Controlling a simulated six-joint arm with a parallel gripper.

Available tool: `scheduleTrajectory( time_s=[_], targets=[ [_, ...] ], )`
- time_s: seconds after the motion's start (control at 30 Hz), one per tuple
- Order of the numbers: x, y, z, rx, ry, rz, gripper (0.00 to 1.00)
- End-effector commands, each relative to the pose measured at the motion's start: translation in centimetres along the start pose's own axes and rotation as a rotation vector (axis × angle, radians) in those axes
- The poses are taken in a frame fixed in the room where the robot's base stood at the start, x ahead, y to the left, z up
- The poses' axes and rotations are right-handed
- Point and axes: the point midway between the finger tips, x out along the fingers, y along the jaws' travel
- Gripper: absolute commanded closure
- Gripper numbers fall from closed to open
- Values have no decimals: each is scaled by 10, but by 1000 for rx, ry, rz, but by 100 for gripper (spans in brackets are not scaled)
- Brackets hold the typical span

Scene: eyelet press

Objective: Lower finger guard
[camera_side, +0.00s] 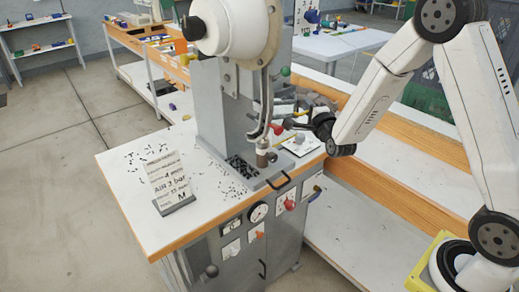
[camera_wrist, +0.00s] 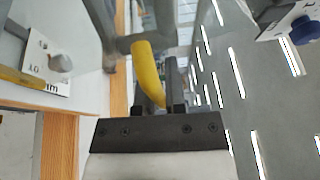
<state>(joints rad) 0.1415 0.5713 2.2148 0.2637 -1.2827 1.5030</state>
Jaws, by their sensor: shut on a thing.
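The grey press (camera_side: 222,100) stands on a white-topped bench, with curved grey bars (camera_side: 265,100) hanging down at its front. My gripper (camera_side: 285,125) reaches in from the right, close to the front of the press head. In the wrist view, my gripper (camera_wrist: 157,85) is shut on a curved yellow bar (camera_wrist: 148,72), which stands up between the dark jaws and bends left at its top. I cannot tell for certain that this bar is part of the finger guard. In the side view, the grasp is small and partly hidden by the jaws.
A tray of dark eyelets (camera_side: 240,165) lies at the press foot, below the head. A tilted instruction card (camera_side: 168,180) stands on the bench front. Loose eyelets lie scattered on the bench top.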

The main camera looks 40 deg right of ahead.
Motion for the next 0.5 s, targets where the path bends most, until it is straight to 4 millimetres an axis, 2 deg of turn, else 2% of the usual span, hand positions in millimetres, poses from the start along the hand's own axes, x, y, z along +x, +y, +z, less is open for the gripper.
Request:
scheduleTrajectory(
  time_s=[0.23,0.5],
  targets=[
    [8,1,3,46,-1,-111,100],
    [9,1,4,59,-2,-142,100]
  ],
)
